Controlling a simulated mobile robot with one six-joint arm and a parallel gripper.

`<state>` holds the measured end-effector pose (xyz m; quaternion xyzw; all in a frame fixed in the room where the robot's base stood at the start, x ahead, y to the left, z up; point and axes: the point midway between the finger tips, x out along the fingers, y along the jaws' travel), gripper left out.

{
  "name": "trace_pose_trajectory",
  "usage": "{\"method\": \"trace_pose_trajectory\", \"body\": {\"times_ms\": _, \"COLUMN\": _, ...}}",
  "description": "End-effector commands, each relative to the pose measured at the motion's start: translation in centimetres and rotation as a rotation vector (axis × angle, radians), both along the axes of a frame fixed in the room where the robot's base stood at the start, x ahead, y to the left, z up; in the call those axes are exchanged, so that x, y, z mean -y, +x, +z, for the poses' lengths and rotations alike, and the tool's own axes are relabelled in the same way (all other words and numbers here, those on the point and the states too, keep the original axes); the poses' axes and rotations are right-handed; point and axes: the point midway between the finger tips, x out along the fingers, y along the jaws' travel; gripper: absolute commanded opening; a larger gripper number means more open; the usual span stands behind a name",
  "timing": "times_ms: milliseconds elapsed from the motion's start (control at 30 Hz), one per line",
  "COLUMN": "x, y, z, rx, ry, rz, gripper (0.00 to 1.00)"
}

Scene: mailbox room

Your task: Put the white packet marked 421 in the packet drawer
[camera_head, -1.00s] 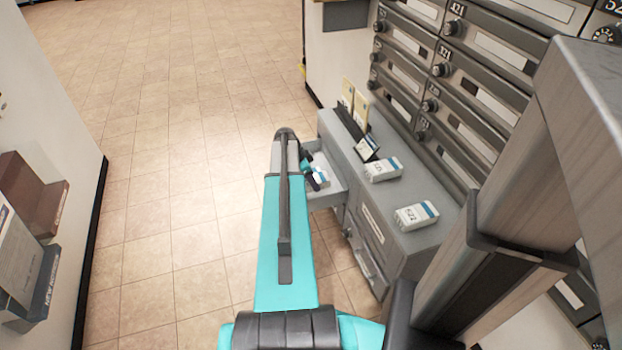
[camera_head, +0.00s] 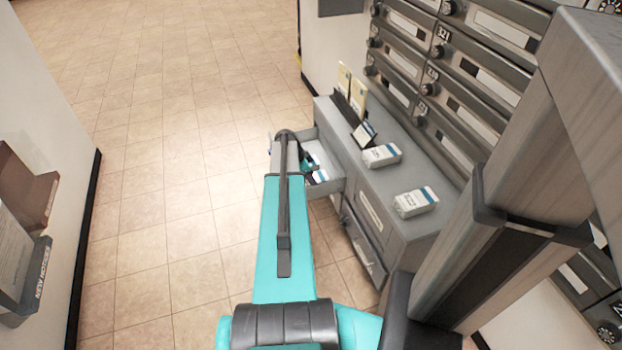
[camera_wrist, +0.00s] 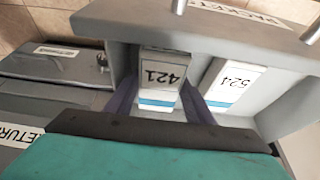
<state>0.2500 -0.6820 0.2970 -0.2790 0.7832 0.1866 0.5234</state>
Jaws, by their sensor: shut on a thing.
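The white packet marked 421 (camera_wrist: 162,72), with a blue band, is between the two purple fingers of my gripper (camera_wrist: 160,98) in the wrist view. My gripper is shut on it. The packet is within the walls of the open packet drawer (camera_wrist: 200,16), whose front carries a PACKET label. I cannot tell whether it touches the drawer floor. A second white packet, marked 524 (camera_wrist: 231,82), lies beside it in the drawer. In the head view the drawer (camera_head: 334,186) is pulled out from the grey cabinet, and my arm partly hides my gripper (camera_head: 308,164).
Two white packets (camera_head: 382,155) (camera_head: 415,201) and a holder with upright envelopes (camera_head: 356,105) stand on the cabinet top (camera_head: 385,186). Another labelled drawer (camera_head: 363,243) is below. Mailboxes (camera_head: 455,75) line the right wall. The tiled floor is open.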

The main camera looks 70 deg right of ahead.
Motion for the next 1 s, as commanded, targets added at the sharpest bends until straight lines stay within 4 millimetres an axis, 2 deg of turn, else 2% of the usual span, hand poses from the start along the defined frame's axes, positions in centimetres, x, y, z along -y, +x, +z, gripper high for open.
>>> {"method": "trace_pose_trajectory", "body": {"times_ms": 333, "x": 0.03, "y": 0.00, "z": -0.09, "rx": 0.001, "ry": -0.001, "rz": 0.000, "gripper": 0.23}}
{"method": "trace_pose_trajectory", "body": {"times_ms": 367, "x": 0.02, "y": 0.00, "z": -0.08, "rx": 0.001, "ry": -0.001, "rz": 0.000, "gripper": 0.53}}
{"method": "trace_pose_trajectory", "body": {"times_ms": 467, "x": 0.02, "y": 0.01, "z": -0.09, "rx": 0.001, "ry": -0.001, "rz": 0.000, "gripper": 0.70}}
{"method": "trace_pose_trajectory", "body": {"times_ms": 1000, "x": -0.33, "y": -0.06, "z": 0.29, "rx": -0.004, "ry": 0.005, "rz": -0.001, "gripper": 0.70}}
